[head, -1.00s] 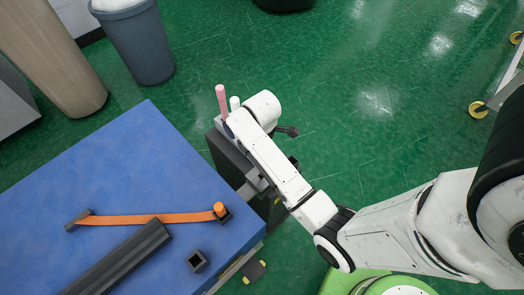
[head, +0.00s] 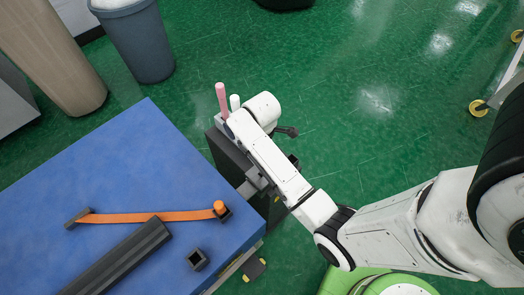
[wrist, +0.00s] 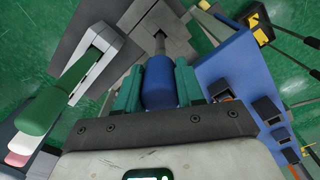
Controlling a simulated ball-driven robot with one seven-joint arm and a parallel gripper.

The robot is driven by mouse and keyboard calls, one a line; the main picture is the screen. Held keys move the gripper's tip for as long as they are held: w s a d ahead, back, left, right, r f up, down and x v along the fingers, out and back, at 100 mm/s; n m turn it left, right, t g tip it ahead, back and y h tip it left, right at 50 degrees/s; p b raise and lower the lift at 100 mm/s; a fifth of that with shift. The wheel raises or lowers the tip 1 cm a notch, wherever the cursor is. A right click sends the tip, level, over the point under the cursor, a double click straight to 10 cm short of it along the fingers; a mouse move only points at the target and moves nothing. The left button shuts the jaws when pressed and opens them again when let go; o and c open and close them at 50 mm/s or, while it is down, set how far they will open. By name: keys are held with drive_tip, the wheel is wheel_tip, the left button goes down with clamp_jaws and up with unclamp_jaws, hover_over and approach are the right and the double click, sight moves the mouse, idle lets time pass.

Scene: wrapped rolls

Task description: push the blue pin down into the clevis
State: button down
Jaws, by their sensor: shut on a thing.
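The blue pin (wrist: 160,85) stands out in the wrist view as a thick blue grip with a thin grey shank beyond it. My gripper (wrist: 158,78) is shut on it, with one teal finger on each side. The shank points at grey blocks (wrist: 185,42) that look like the clevis; how deep it sits in them I cannot tell. In the head view, my arm hides the pin and the fingers, and part of the grey fixture (head: 250,187) shows beside the arm.
A lever with a green handle (wrist: 48,108) stands left of my gripper in the wrist view. A pink handle (head: 221,100) and a white one (head: 235,102) rise behind my wrist. The blue tabletop (head: 130,165) carries an orange strap (head: 150,217), a dark bar (head: 120,260) and a square socket (head: 197,260).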

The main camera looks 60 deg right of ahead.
drive_tip(key=shift+f+b, duration=2.05)
drive_tip(key=shift+f, duration=1.95)
drive_tip(key=c, duration=0.6)
unclamp_jaws()
wheel_tip(320, 180, up, 11)
drive_tip(key=shift+f, duration=0.1)
drive_tip(key=s+a+m, duration=0.3)
drive_tip(key=s+a, duration=0.1)
drive_tip(key=s+a+f+m, duration=0.1)
drive_tip(key=s+a+m, duration=0.1)
drive_tip(key=s, duration=0.3)
drive_tip(key=s+a+m+t, duration=0.1)
drive_tip(key=s+a+m, duration=0.2)
drive_tip(key=s+a, duration=0.1)
drive_tip(key=shift+s+a+f+m+b, duration=0.1)
drive_tip(key=shift+s+a+m+b, duration=0.1)
drive_tip(key=shift+a, duration=0.2)
drive_tip(key=shift+s+a+f+m+b, duration=0.1)
drive_tip(key=shift+a+b, duration=0.05)
drive_tip(key=shift+a, duration=0.25)
